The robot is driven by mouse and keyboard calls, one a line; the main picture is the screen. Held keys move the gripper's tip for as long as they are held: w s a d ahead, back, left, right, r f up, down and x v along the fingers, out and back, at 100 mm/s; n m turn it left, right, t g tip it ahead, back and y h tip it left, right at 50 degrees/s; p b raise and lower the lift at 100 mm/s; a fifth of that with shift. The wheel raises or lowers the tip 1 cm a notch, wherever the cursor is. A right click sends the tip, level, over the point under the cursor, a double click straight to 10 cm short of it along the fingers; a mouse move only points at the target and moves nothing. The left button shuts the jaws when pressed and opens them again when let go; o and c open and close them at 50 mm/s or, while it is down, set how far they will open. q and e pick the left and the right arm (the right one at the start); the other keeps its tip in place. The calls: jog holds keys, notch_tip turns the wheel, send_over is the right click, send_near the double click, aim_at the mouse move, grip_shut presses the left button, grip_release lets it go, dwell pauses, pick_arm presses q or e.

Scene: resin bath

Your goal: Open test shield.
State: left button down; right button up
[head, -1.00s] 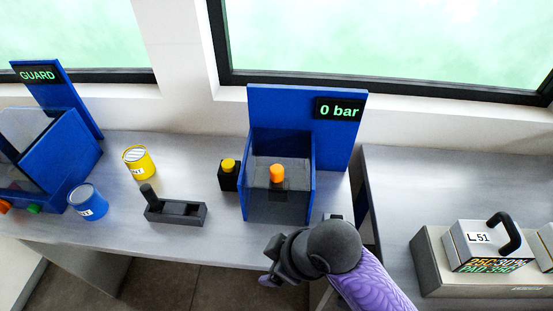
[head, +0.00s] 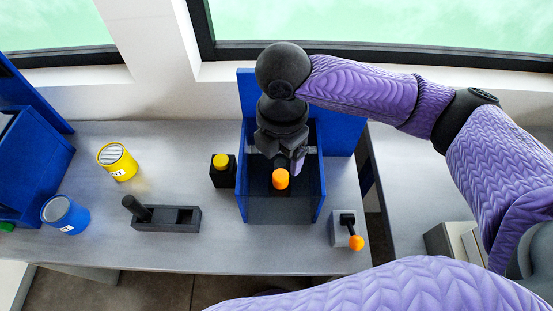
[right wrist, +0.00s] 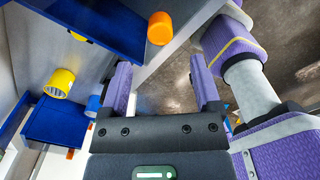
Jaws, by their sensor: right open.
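The blue test rig (head: 322,195) stands on the bench with open-topped side walls and a tall back panel. An orange knob (head: 280,179) sits at the middle of the rig, over a dark grey see-through shield area (head: 280,207). The shield's exact position is hard to tell. My right gripper (head: 287,160) points down over the rig, just behind the knob in the head view. In the right wrist view the orange knob (right wrist: 160,28) lies ahead of the gap between the open fingers (right wrist: 162,80), apparently not gripped. My left gripper is not in view.
A lever with an orange ball (head: 356,243) stands right of the rig. On the left are a black box with a yellow button (head: 221,160), a dark lever block (head: 165,218), a yellow can (head: 117,161) and a blue can (head: 65,214). My arm hides the display.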

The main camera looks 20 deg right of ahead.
aim_at(281, 175)
notch_tip(281, 175, down, 8)
jog(key=shift+s+r+b, duration=0.15)
jog(key=shift+b, duration=0.5)
jog(key=shift+c, duration=0.3)
grip_shut()
dwell(0.5)
